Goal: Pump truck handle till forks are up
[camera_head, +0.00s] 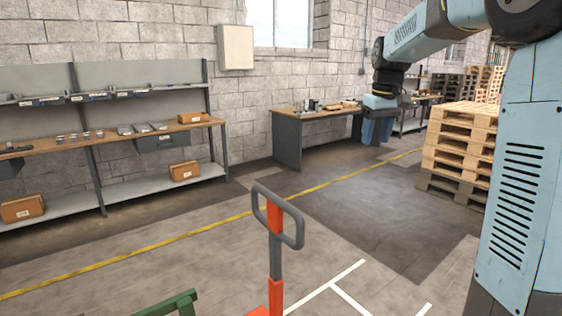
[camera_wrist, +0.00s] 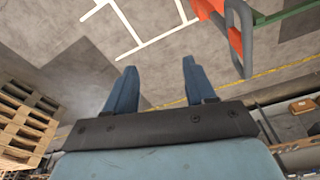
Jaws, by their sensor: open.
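The pump truck handle (camera_head: 299,228) is a grey loop on a red and grey upright bar, standing in the lower middle of the head view. Red bodywork of the truck (camera_head: 262,311) shows at the bottom edge; the forks are not visible. In the wrist view the grey handle loop (camera_wrist: 240,38) is at the upper right, beyond and to the right of my fingers. My gripper (camera_head: 377,130) hangs at upper right of the handle, apart from it. In the wrist view my gripper (camera_wrist: 158,85) has its two blue fingers spread with nothing between them.
A shelved workbench (camera_head: 150,134) with boxes lines the left wall, and a desk (camera_head: 310,119) stands behind. Stacked wooden pallets (camera_head: 460,150) are at the right. A green frame (camera_head: 172,304) is at bottom left, near the truck. The floor between handle and pallets is clear.

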